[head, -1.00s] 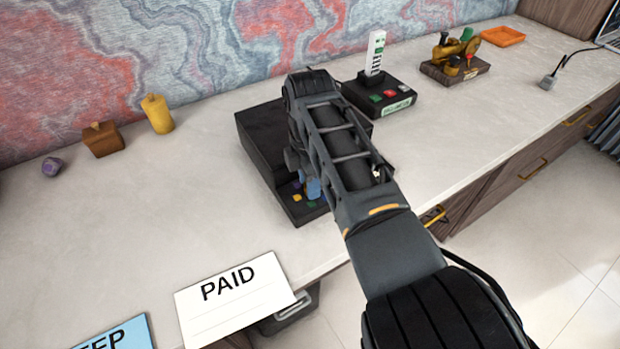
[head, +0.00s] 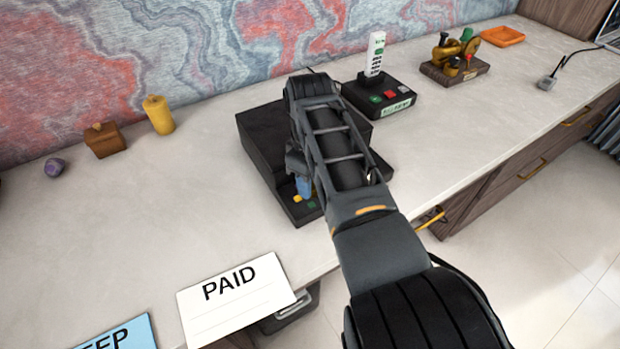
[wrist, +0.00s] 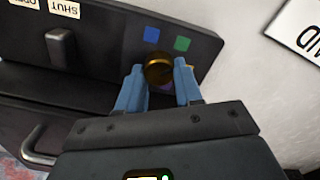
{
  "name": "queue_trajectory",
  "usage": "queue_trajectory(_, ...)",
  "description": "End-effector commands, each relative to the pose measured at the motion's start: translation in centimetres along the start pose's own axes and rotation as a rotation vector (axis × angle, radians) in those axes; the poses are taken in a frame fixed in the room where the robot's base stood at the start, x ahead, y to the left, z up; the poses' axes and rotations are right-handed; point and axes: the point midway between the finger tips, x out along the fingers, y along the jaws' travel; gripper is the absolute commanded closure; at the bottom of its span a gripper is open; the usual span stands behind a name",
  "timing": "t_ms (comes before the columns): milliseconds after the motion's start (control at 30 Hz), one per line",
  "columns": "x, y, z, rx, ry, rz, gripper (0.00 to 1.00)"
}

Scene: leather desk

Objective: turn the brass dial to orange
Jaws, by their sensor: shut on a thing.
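The brass dial (wrist: 158,68) sits on the sloped face of a black box (wrist: 95,40), between the blue fingers of my gripper (wrist: 158,88). The gripper is shut on the dial. A blue mark (wrist: 151,35) and a green mark (wrist: 182,43) show beside the dial. A yellow mark shows partly behind a finger, and a bit of purple shows between the fingers. I see no orange mark; part of the dial's surround is hidden. In the head view my arm covers the dial, with the fingers (head: 304,188) low on the box (head: 262,140).
The box also carries a dark lever (wrist: 61,48) with OPEN and SHUT labels. A remote (head: 376,54) stands on a button box (head: 383,97) behind. A PAID card (head: 236,297) lies at the desk's front edge.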

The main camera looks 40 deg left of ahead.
Motion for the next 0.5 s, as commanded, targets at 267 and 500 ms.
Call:
queue_trajectory(267,-0.06,0.08,0.01,0.261,0.0,0.0,0.96)
queue_trajectory(500,-0.08,0.13,-0.01,0.489,0.0,0.001,0.96)
